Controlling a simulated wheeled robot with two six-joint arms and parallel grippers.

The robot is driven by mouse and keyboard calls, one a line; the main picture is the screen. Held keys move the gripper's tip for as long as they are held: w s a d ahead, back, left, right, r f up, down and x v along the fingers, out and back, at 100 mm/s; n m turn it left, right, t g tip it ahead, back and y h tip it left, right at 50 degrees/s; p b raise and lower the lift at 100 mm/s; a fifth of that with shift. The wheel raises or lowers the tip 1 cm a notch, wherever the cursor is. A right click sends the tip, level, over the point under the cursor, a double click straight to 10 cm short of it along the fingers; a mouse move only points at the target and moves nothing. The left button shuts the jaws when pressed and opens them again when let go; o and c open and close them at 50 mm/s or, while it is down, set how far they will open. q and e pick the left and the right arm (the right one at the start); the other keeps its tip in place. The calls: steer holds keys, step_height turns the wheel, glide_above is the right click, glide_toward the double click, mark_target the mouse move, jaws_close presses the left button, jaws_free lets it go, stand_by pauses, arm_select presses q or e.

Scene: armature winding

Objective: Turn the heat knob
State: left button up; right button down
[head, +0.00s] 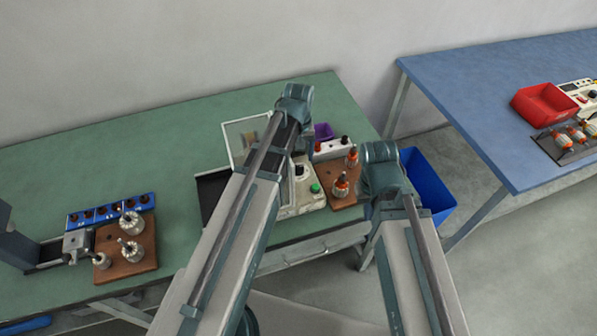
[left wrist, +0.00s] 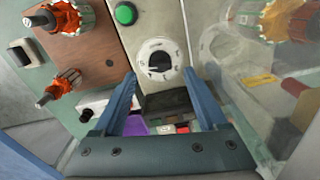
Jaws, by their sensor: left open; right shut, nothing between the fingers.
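The heat knob (left wrist: 159,60) is a round white dial with a dark centre on the pale panel of a machine (head: 303,202). A green button (left wrist: 125,13) sits beside it, and also shows in the head view (head: 315,188). My left gripper (left wrist: 160,76) is open and empty. Its fingertips point at the panel, one on each side of the dial's lower edge in the left wrist view; I cannot tell if they touch it. In the head view my left arm covers part of the machine. My right arm is folded at the right, its gripper hidden.
A clear shield (head: 240,140) stands beside the machine. A brown board (head: 347,198) with orange-wound armatures lies right of it. A purple bin (head: 323,132) is behind. A blue bin (head: 428,188) is off the table's right end. Clear green tabletop (head: 60,165) lies left.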

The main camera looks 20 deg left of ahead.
mark_target(298, 167)
arm_select(q)
step_height(298, 167, down, 4)
steer(key=b, duration=0.3)
steer(key=shift+f, duration=0.1)
steer(key=shift+c, duration=0.3)
jaws_close()
